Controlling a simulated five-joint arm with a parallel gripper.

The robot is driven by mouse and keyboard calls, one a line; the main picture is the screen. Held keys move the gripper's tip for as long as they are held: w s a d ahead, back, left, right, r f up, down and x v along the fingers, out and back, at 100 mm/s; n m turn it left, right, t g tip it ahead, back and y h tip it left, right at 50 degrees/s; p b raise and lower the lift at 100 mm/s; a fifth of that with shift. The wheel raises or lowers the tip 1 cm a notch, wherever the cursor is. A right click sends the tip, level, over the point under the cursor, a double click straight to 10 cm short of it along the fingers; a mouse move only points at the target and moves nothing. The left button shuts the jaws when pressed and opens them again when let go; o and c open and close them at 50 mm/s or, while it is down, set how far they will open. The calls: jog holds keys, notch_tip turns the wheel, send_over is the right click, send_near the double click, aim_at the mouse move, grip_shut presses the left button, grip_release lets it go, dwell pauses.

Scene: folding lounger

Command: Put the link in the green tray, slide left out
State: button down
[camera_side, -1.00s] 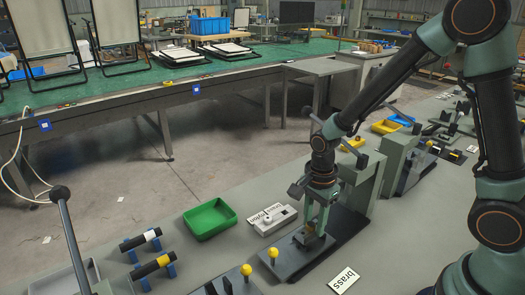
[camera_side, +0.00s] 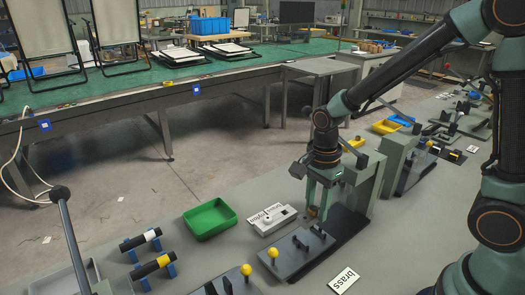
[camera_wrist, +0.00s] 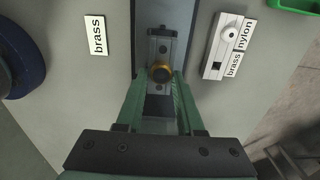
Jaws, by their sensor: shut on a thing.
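My gripper (camera_side: 315,212) is shut on a small brass-coloured round piece with a dark middle, probably the link; it shows between the fingertips in the wrist view (camera_wrist: 161,72). The fingers point down and hold it above the dark fixture plate (camera_side: 290,262), on which short black posts stand. In the wrist view a grey slotted part (camera_wrist: 165,47) lies beyond the piece; I cannot tell whether it is the slide. The green tray (camera_side: 210,219) looks empty and stands left of my gripper; its corner shows in the wrist view (camera_wrist: 292,4).
A white block (camera_side: 272,219) with brass and nylon labels lies between tray and fixture. A brass card (camera_side: 344,281) lies in front. Yellow-knobbed pegs (camera_side: 259,262) stand at the fixture's left. A grey-green upright (camera_side: 362,170) stands behind.

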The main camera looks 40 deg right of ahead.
jog(key=w+a+r+m, duration=0.1)
jog(key=w+a+m, duration=0.4)
jog(key=w, duration=0.7)
jog(key=m, duration=0.4)
send_near(215, 222)
jog(key=shift+f, duration=2.6)
jog(key=shift+f, duration=0.6)
jog(key=shift+c, duration=2.3)
grip_release()
